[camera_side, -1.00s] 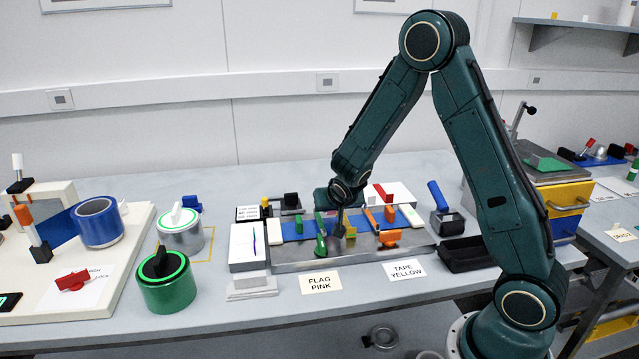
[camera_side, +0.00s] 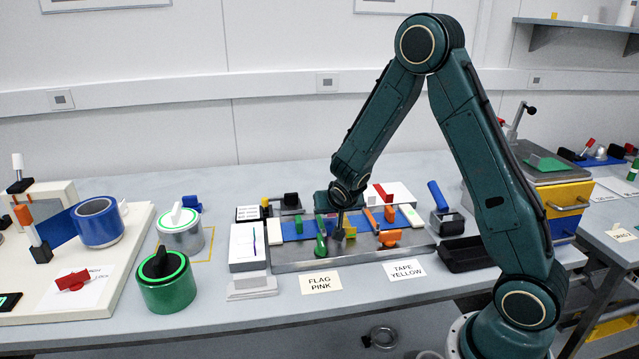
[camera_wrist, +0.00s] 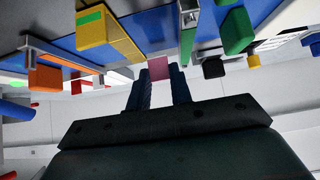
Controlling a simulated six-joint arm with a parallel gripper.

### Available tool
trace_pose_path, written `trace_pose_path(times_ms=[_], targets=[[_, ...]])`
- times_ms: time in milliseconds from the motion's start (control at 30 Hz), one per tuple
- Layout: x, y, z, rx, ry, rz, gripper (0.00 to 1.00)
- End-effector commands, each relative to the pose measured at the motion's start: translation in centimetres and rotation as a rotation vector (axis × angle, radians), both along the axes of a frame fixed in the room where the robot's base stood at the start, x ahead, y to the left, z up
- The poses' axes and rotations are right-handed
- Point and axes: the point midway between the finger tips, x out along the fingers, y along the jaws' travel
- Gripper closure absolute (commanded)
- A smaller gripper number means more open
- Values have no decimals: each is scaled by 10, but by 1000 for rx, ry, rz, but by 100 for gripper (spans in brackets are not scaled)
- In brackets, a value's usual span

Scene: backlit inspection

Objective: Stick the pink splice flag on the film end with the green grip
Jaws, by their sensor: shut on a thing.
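My gripper (camera_side: 340,232) is low over the metal splicing plate (camera_side: 290,266), just right of the green grip (camera_side: 320,238). In the wrist view my gripper (camera_wrist: 158,82) is shut on the small pink splice flag (camera_wrist: 158,67), which shows between the fingertips against the blue film (camera_wrist: 150,28). I cannot tell whether the flag touches the film. The green grip (camera_wrist: 238,32) appears to the right of the flag in the wrist view. The flag cannot be made out in the side view. The orange grip (camera_side: 389,237) stands right of my gripper.
A yellow block (camera_wrist: 95,30) with a green top is near the fingers. A white pad (camera_side: 247,243) lies left of the plate and a black tray (camera_side: 468,254) right of it. Labels for flag pink (camera_side: 321,282) and tape yellow (camera_side: 408,271) lie in front.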

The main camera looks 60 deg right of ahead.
Motion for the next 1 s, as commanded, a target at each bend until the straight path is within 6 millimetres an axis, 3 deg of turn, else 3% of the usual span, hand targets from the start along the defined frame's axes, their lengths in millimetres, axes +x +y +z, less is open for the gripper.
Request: trace_pose_path(times_ms=[1000], targets=[[0, 0, -21, 0, 1, 1, 92]])
